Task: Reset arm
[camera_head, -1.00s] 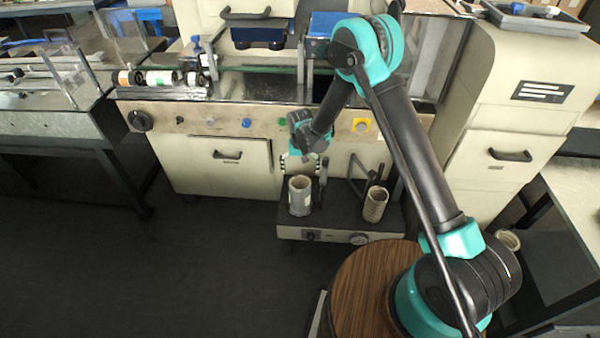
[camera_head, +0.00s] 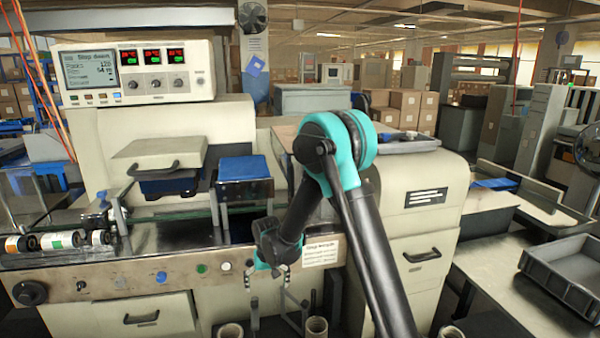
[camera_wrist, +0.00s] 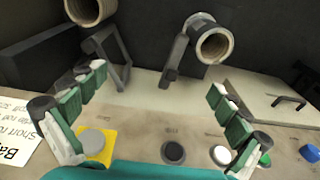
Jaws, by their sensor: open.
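My gripper (camera_head: 272,282) hangs at the end of my bent arm, in front of the machine's control panel (camera_head: 130,262) in the head view. In the wrist view my gripper (camera_wrist: 156,80) has its two green-and-grey fingers spread wide, with nothing between them. Beyond the fingers, one hollow roll (camera_wrist: 214,44) is on the right and another roll (camera_wrist: 92,10) is cut by the top edge. Both are apart from the fingers.
The panel carries buttons, including a grey one on a yellow plate (camera_wrist: 96,146), beside a paper sign (camera_head: 320,252). Small rolls (camera_head: 60,240) lie at left on the machine. A display box (camera_head: 135,72) stands above. A grey crate (camera_head: 565,275) sits on the right table.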

